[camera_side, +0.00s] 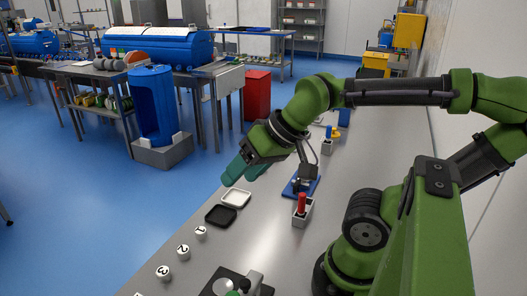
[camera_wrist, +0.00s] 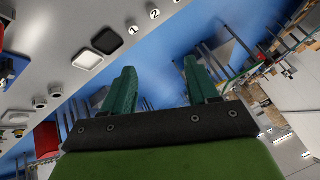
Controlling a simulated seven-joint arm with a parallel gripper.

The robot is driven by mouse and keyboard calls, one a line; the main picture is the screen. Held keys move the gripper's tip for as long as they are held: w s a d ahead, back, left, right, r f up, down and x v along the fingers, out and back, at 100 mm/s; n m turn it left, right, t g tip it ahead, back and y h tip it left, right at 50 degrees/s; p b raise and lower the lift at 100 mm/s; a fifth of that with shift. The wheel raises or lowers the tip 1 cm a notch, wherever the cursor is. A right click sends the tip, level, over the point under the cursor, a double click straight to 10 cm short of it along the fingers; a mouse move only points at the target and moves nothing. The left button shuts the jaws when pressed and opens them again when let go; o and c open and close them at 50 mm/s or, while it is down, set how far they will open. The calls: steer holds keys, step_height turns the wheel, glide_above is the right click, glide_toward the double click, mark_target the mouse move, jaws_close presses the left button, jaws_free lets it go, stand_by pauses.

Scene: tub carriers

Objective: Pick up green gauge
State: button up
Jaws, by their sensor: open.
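A small green part (camera_side: 232,293), perhaps the green gauge, shows at the bottom edge of the side view beside a grey fixture (camera_side: 252,282); most of it is cut off, so I cannot be sure what it is. My gripper (camera_side: 240,176) has teal fingers and hangs in the air near the table's far edge, well away from that part. In the wrist view my gripper (camera_wrist: 160,72) has its two fingers apart with nothing between them. No green gauge shows in the wrist view.
A white tray (camera_side: 236,190) and a black tray (camera_side: 211,221) lie on the grey table. Numbered white knobs (camera_side: 183,251) line its edge. A red gauge (camera_side: 302,201) stands in a grey holder, near a blue-based stand (camera_side: 291,188). A blue tub (camera_side: 152,100) stands beyond the table.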

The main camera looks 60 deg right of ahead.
steer(key=shift+c, duration=1)
steer(key=shift+d, duration=0.15)
steer(key=w+d+f+m+g+h, duration=0.1)
steer(key=w+d+m+g, duration=0.1)
steer(key=d+m, duration=0.5)
steer(key=w+d+f+m+g+h, duration=0.1)
steer(key=w+d+m, duration=0.2)
steer(key=d, duration=0.8)
steer(key=s+d+m+g, duration=0.2)
steer(key=s+d+m, duration=0.1)
steer(key=d+m, duration=0.5)
steer(key=s+d+m+g, duration=0.2)
steer(key=s+d+m, duration=0.3)
steer(key=d, duration=0.5)
steer(key=shift+m, duration=0.8)
steer(key=f, duration=0.5)
steer(key=w+f, duration=0.1)
steer(key=f, duration=1.1)
steer(key=shift+w, duration=0.25)
